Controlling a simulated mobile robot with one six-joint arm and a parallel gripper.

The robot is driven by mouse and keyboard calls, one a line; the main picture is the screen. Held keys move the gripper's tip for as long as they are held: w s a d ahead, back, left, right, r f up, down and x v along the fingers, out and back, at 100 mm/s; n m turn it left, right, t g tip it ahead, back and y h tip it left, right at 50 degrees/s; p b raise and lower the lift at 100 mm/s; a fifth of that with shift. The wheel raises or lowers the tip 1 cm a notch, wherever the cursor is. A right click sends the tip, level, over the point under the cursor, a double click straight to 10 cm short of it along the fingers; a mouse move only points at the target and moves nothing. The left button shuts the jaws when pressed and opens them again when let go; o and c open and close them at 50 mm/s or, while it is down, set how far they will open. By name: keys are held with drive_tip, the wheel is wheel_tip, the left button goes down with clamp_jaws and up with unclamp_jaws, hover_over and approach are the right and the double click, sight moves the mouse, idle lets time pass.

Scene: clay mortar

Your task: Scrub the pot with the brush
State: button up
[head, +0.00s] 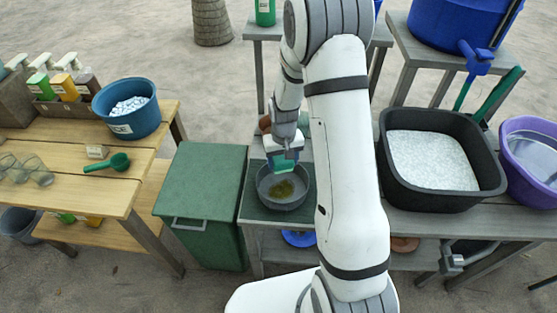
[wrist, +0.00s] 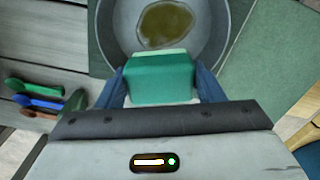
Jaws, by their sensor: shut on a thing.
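The grey round pot (head: 283,188) stands on the dark green top beside the green bin, with a brownish-yellow stain or residue on its inside bottom. It also shows in the wrist view (wrist: 115,30). My gripper (head: 283,146) is over the back part of the pot, pointing down. It is shut on a green block-shaped brush (head: 283,166), which fills the space between the blue fingers in the wrist view (wrist: 160,80). The brush is over the pot; I cannot tell whether it touches the pot's inside. My arm hides the area right of the pot.
A green lidded bin (head: 200,190) stands left of the pot. A black tub of white foam (head: 430,160) and a purple basin (head: 530,160) are at right. A wooden table (head: 75,200) at left holds a blue bucket (head: 140,121) and a green scoop (head: 108,164).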

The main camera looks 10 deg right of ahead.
drive_tip(key=shift+w+f+b, duration=0.15)
drive_tip(key=shift+f+b, duration=0.35)
drive_tip(key=shift+b, duration=0.6)
drive_tip(key=shift+a+f+n+b, duration=0.15)
drive_tip(key=shift+n+b, duration=0.15)
drive_tip(key=shift+b, duration=0.55)
drive_tip(key=shift+a+n+b, duration=0.2)
drive_tip(key=shift+n+b, duration=0.1)
drive_tip(key=shift+b, duration=0.65)
